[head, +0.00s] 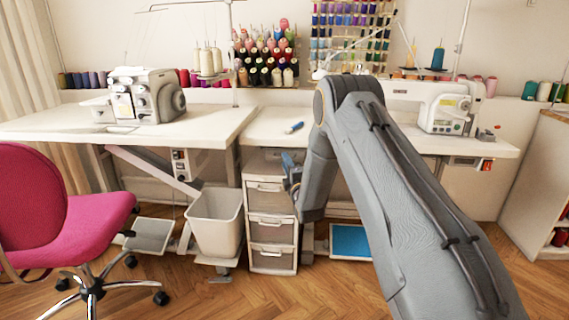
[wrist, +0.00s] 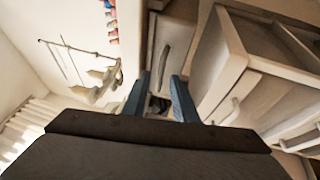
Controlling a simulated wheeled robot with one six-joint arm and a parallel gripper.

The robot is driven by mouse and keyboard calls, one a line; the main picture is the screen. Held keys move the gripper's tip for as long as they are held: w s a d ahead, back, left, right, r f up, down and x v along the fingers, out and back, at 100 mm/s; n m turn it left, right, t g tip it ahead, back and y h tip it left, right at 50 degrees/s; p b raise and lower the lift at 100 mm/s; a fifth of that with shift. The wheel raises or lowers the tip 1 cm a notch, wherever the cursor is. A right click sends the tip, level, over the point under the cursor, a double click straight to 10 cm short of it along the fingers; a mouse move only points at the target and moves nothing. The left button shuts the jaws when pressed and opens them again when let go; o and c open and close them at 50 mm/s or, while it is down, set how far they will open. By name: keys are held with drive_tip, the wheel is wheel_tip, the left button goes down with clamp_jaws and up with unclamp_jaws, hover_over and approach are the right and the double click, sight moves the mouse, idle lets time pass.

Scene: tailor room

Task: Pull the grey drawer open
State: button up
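The grey drawer unit (head: 272,232) stands under the table, its drawer fronts stacked and facing me, each with a pale handle. My gripper (head: 291,165) is beside its upper part, partly hidden by my arm. In the wrist view, my gripper's two blue fingers (wrist: 161,80) are apart, with nothing seen held between them. A grey drawer front with a long curved handle (wrist: 165,65) lies just beyond the fingertips, in line with the gap. I cannot tell whether the fingers touch it. Paler drawer parts with handles (wrist: 228,112) fill the right side of the wrist view.
A white bin (head: 215,222) stands left of the drawer unit. A pink chair (head: 75,215) is farther left. The white table (head: 262,130) above carries a sewing machine (head: 440,105) and a small blue item (head: 294,128). A blue pedal (head: 351,241) is right of the unit.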

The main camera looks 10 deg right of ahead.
drive_tip(key=shift+x, duration=0.95)
drive_tip(key=shift+c, duration=0.4)
clamp_jaws()
idle(0.4)
